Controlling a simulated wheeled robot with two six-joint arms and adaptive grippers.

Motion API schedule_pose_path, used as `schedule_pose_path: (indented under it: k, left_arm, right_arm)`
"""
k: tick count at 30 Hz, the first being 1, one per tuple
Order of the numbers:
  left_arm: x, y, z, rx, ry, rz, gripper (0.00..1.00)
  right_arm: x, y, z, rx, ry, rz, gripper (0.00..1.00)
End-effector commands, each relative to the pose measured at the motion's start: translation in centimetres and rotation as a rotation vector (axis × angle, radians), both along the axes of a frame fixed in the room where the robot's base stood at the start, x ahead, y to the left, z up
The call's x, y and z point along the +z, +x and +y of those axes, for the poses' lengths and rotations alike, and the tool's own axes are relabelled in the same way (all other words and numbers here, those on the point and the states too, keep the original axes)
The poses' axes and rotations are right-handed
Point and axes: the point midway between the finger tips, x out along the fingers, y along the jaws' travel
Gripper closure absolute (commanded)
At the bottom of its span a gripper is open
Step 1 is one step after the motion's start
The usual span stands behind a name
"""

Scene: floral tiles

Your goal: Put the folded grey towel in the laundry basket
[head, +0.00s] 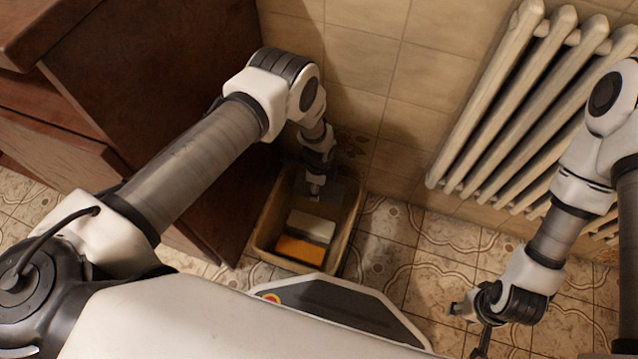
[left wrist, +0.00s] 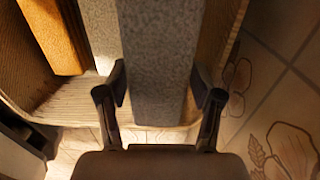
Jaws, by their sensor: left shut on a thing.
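The folded grey towel (left wrist: 155,65) is between the two fingers of my left gripper (left wrist: 160,97), which is shut on it. In the head view the left gripper (head: 316,188) reaches down inside the laundry basket (head: 350,225), and the dark grey towel (head: 342,194) shows beside it, partly hidden by the gripper. The basket's woven wall (left wrist: 228,35) is close beside the towel in the left wrist view. My right gripper (head: 466,326) is open and empty, low above the tiled floor at the right.
An orange folded cloth (head: 300,250) and a pale folded cloth (head: 311,227) lie in the basket. A brown wooden cabinet (head: 170,100) stands left of it, a tiled wall behind it. A white radiator (head: 510,95) is at the right. Floor tiles (head: 400,245) right of the basket are clear.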

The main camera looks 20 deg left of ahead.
Motion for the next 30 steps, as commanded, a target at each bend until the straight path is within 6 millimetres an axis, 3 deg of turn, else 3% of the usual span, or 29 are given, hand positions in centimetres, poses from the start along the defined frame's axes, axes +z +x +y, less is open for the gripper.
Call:
schedule_pose_path:
  k: [1, 18, 30]
  left_arm:
    - [-1.4, 0.0, 0.0, 0.0, 0.0, 0.0, 0.71]
    - [-9.4, 0.0, 0.0, 0.0, 0.0, -0.001, 0.71]
    - [-10.1, 0.0, 0.0, 0.0, 0.0, -0.001, 0.71]
  right_arm:
    - [-1.3, 0.0, 0.0, 0.0, 0.0, 0.0, 0.6]
    - [-8.3, 0.0, 0.0, -0.001, 0.0, 0.0, 0.6]
    - [-8.9, 0.1, 0.0, -0.004, 0.0, -0.003, 0.6]
